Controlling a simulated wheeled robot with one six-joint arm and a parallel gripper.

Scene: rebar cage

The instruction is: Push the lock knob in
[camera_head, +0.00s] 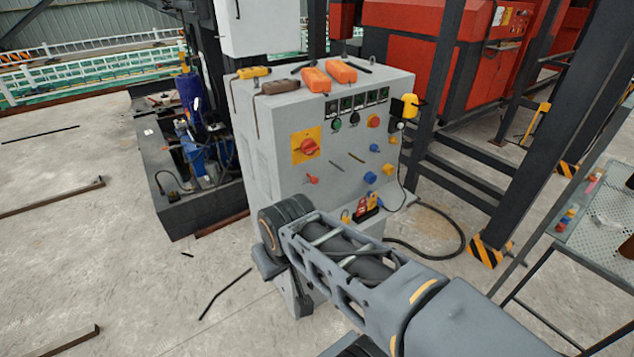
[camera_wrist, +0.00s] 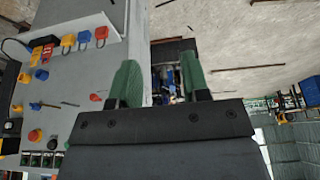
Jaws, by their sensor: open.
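The grey control cabinet (camera_head: 260,150) carries several knobs on its front panel. A small red knob (camera_head: 311,179) sticks out at the lower left of the panel; a red one shows beside my left finger in the wrist view (camera_wrist: 95,97). A larger red rotary knob (camera_head: 309,147) sits on a yellow plate above it. I cannot tell which one is the lock knob. My gripper (camera_wrist: 160,80) has two green fingers apart with nothing between them; the gap looks past the cabinet's edge toward the floor. In the head view, my arm hides the panel's lower part.
Blue knobs (camera_head: 370,177) and a red button (camera_head: 374,121) sit to the right on the panel. Padlocks (camera_head: 366,206) hang low on it. Orange tools (camera_head: 327,76) lie on the cabinet top. A dark machine base (camera_head: 190,195) stands left. Open floor (camera_head: 100,250) lies at front left.

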